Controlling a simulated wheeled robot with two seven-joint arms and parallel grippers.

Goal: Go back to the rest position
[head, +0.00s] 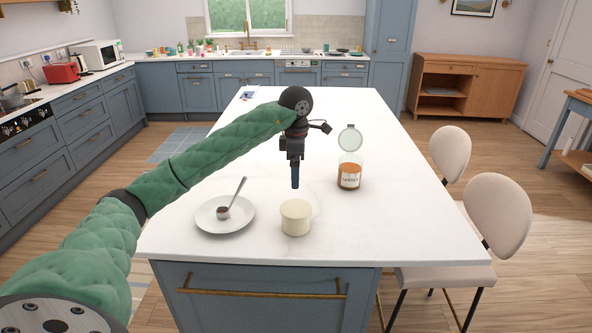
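My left gripper (295,184) points down above the white island (400,225), behind the cream round pot and left of the glass jar. Its fingers show as one narrow dark column, so I cannot tell whether they are apart; nothing shows hanging from them. My green-sleeved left arm reaches in from the left over the island. My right gripper is not in view.
A white plate (236,226) holds a spoon (237,191) with something brown in its bowl. A cream pot (296,219) stands near the front. A labelled glass jar (349,177) has its lid (350,139) raised. Two chairs (498,213) stand right.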

